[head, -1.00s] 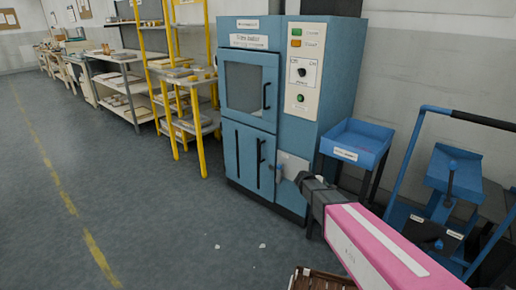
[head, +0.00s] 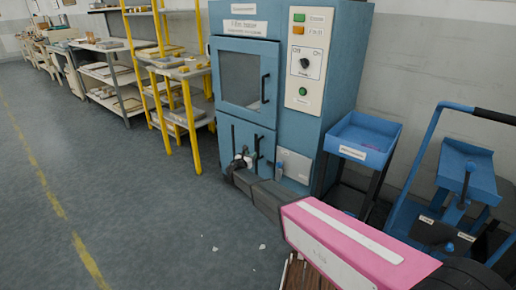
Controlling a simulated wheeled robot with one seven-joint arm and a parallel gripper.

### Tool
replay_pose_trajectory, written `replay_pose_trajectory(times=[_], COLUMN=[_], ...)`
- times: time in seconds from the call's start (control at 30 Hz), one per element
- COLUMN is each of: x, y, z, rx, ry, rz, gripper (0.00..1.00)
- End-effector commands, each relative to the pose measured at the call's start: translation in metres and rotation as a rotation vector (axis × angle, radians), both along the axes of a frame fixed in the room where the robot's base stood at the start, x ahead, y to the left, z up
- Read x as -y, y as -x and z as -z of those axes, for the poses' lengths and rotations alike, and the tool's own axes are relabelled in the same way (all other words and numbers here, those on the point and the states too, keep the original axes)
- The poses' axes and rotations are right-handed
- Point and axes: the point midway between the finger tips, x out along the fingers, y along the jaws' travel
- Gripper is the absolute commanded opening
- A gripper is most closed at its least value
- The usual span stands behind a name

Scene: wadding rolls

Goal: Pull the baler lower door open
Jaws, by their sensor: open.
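The blue film baler (head: 338,50) stands at the middle of the head view, with an upper windowed door (head: 222,97) and a lower door (head: 226,132) below it. Both doors look closed. The lower door has a dark vertical handle (head: 257,150) near its right edge. My gripper (head: 242,162) is open in front of the lower door, close to the handle. My arm reaches in from the lower right and hides the door's lower part. I cannot tell whether the fingers touch or surround the handle.
A blue tray stand (head: 345,152) and a blue trolley (head: 468,165) stand right of the baler. Yellow-posted shelves (head: 188,110) stand to its left. Small white scraps (head: 262,246) lie on the floor. The floor to the left is clear.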

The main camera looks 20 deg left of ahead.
Motion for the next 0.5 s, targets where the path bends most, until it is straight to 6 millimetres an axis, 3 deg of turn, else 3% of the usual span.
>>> replay_pose_trajectory(times=[0.5], x=[0.016], y=[-0.084], z=[0.0], rx=[0.001], ry=[-0.003], rz=[0.002], gripper=[0.41])
